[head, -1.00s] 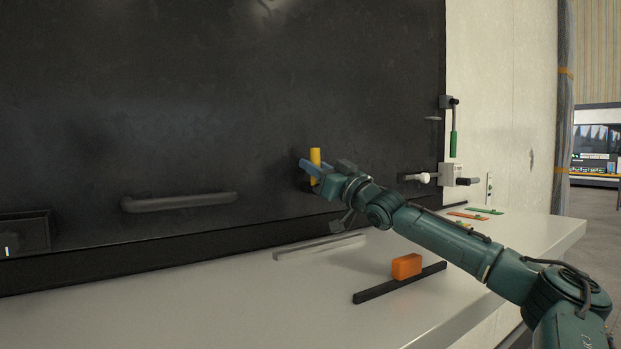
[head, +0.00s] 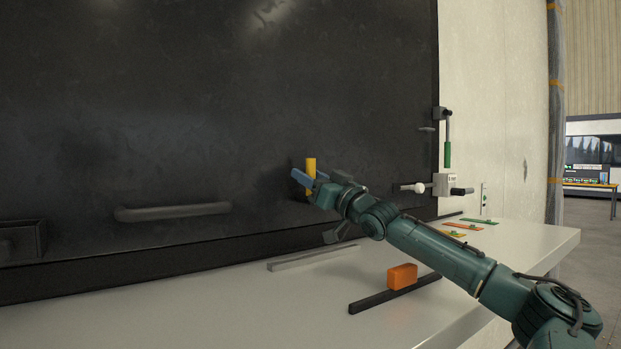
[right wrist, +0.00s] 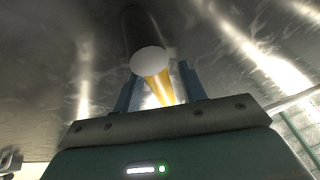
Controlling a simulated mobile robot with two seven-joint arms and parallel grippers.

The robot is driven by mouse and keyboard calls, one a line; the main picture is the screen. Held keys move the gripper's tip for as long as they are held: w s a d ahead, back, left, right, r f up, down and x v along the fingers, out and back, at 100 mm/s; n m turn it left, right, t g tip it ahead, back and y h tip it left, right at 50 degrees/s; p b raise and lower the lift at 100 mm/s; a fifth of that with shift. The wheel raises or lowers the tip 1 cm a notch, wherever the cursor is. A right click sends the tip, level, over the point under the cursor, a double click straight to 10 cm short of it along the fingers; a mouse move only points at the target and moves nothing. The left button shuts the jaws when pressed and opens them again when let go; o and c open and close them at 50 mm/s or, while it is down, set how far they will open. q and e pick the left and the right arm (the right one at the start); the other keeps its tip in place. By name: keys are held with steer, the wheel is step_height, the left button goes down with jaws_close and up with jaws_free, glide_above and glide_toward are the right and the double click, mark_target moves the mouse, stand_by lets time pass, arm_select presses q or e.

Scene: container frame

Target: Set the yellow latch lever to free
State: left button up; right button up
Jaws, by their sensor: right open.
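The yellow latch lever (head: 310,173) stands upright on the dark panel, low and right of the panel's middle. My right gripper (head: 306,181) is at the lever, with its blue fingers spread beside it. In the right wrist view, the yellow lever (right wrist: 160,88) lies between the two fingers (right wrist: 158,88), with a gap visible at the right finger. A pale round end of a dark cylindrical post (right wrist: 149,60) covers part of the lever there. Whether a finger touches the lever cannot be told. My left gripper does not show.
A dark bar handle (head: 173,212) is on the panel to the left. An orange block (head: 402,276) sits at a black rail (head: 394,294) on the pale ledge (head: 240,310), below my right arm. A green-handled latch (head: 447,152) and a white-knobbed bolt (head: 421,188) are at the panel's right edge.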

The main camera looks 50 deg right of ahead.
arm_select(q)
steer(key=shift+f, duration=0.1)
arm_select(e)
steer(key=shift+s+f+b, duration=0.3)
steer(key=shift+f+b, duration=0.1)
steer(key=shift+b, duration=0.5)
steer(key=shift+s+f+b, duration=0.2)
steer(key=shift+s+b, duration=0.1)
steer(key=shift+b, duration=0.35)
arm_select(q)
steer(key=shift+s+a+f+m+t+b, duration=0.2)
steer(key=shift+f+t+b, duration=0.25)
steer(key=shift+b, duration=1.05)
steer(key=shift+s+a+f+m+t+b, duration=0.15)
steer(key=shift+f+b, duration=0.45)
steer(key=shift+b, duration=0.85)
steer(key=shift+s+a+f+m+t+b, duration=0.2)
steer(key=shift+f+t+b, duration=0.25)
steer(key=shift+b, duration=1.05)
arm_select(e)
steer(key=v, duration=1.1)
steer(key=shift+s+r, duration=0.2)
steer(key=shift+s, duration=0.2)
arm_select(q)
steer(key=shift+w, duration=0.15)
